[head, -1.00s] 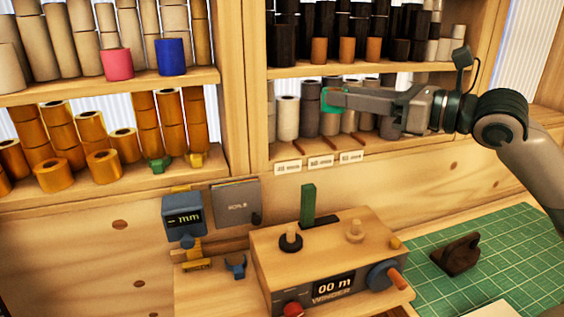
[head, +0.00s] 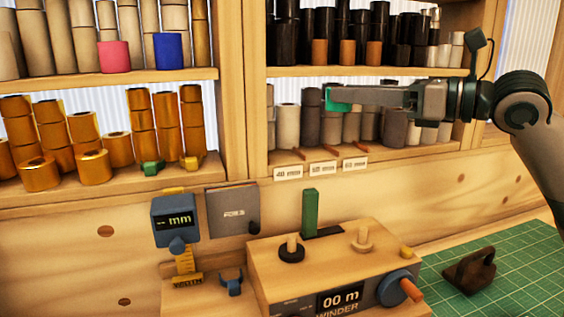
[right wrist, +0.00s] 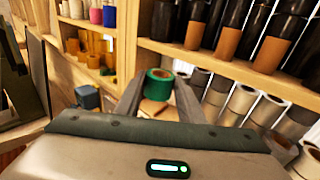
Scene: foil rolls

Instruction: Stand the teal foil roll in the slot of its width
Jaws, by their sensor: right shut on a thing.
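The teal foil roll (head: 337,101) is in front of the lower right shelf, above the strip of labels. It also shows in the right wrist view (right wrist: 159,86), between the two fingers. My right gripper (head: 350,97) is shut on it and reaches in from the right. In the right wrist view (right wrist: 158,98) the fingers lie on either side of the roll. Three small labels mark the shelf edge: a left one (head: 288,172), a middle one (head: 323,168) and a right one (head: 355,163). Reddish dividers (head: 299,153) lie behind them. My left gripper is out of view.
White and grey rolls (head: 288,122) stand behind the teal roll on the same shelf. The shelf board above (head: 360,71) holds black and brown rolls. Below stand the winder (head: 330,260), a blue gauge (head: 175,218) and a dark tool (head: 470,272) on the green mat (head: 520,262).

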